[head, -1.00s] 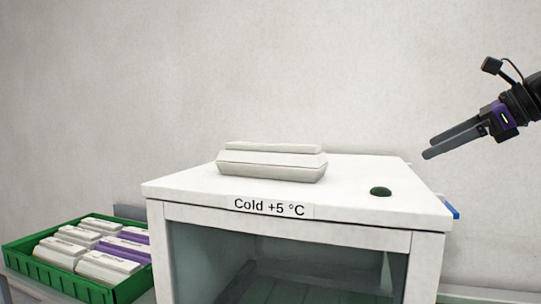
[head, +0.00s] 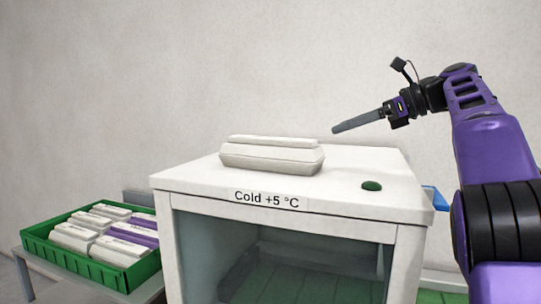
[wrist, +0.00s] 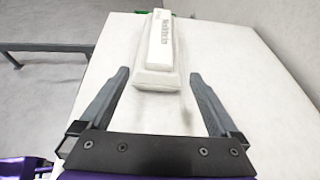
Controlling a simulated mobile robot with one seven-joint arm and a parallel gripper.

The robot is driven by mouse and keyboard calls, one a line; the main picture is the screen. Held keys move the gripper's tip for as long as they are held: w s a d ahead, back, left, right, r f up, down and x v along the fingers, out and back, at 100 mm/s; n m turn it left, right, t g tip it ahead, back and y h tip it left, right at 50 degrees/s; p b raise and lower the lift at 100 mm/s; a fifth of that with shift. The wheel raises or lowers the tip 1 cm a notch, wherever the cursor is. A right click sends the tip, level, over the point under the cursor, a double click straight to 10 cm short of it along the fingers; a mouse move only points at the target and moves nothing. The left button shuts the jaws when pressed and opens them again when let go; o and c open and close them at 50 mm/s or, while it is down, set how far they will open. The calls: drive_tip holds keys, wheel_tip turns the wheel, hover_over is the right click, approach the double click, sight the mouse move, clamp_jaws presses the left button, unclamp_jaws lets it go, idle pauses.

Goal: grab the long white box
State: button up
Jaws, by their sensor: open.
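The long white box (head: 271,156) lies closed on top of the white cold cabinet (head: 395,207), towards its back left. My gripper (head: 335,130) is to the right of the box and a little above it, with its fingers pointing left. In the wrist view the box (wrist: 160,52) is end-on ahead, roughly centred between the fingers of my gripper (wrist: 158,78) but beyond their tips. The fingers are open, with nothing between them. They do not appear to touch the box.
A dark green round knob (head: 371,185) sits on the cabinet top at the right. A green crate (head: 70,262) with several white and purple-banded boxes stands on a table at the left. A plain wall is behind. The cabinet top around the box is otherwise clear.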

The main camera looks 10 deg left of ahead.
approach(298, 140)
drive_tip(key=shift+f+x, duration=0.25)
drive_tip(key=shift+x, duration=3.5)
drive_tip(key=shift+w+r, duration=0.1)
drive_tip(key=shift+r, duration=0.05)
drive_tip(key=shift+c, duration=0.2)
clamp_jaws()
drive_tip(key=shift+r, duration=0.1)
